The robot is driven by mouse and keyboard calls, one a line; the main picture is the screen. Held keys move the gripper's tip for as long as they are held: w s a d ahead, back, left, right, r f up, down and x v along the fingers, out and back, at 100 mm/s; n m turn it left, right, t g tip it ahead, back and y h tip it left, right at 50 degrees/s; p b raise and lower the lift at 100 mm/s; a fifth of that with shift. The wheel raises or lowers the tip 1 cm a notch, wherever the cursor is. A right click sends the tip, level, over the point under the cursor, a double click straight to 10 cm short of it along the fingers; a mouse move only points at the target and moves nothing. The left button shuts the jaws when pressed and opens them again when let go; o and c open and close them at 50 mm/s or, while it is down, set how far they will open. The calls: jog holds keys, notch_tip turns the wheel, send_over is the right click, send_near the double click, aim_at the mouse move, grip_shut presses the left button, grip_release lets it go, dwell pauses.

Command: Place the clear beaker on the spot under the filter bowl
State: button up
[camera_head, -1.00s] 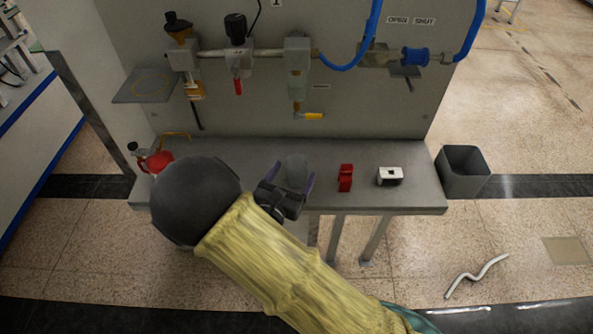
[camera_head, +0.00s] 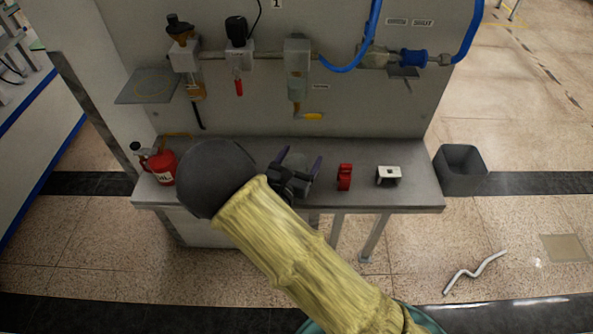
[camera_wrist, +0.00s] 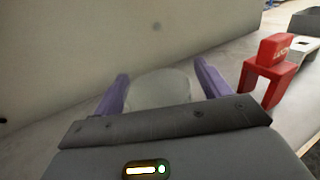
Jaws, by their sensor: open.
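The clear beaker (camera_wrist: 160,86) shows in the wrist view between my gripper's two purple fingers, with small gaps at the sides; its lower part is hidden by the gripper body. My gripper (camera_head: 299,161) is open at the bench (camera_head: 400,157), and in the head view it largely hides the beaker. A grey filter bowl (camera_head: 297,82) hangs on the pipe above and behind the gripper, with a yellow-handled drain valve (camera_head: 312,116) below it. An amber bowl (camera_head: 196,90) hangs farther left. I cannot make out a marked spot on the bench.
A red bottle (camera_head: 162,167) stands at the left end. A grey bin (camera_head: 462,168) is beyond the right end. A plate (camera_head: 146,86) juts from the panel at upper left.

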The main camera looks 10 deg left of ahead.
dwell(0.3)
jog(key=c, duration=1.2)
jog(key=shift+o, duration=0.2)
jog(key=shift+s+r, duration=0.1)
jog(key=shift+r, duration=0.05)
jog(key=shift+s+r, duration=0.1)
jog(key=shift+r, duration=0.05)
notch_tip(320, 180, up, 6)
jog(key=b, duration=0.1)
jog(key=s+d+p, duration=0.1)
jog(key=s+d, duration=0.1)
jog(key=s, duration=0.7)
jog(key=s+d+p, duration=0.1)
jog(key=s+d, duration=0.1)
jog(key=s, duration=0.8)
jog(key=shift+d+r, duration=0.25)
jog(key=shift+d, duration=0.1)
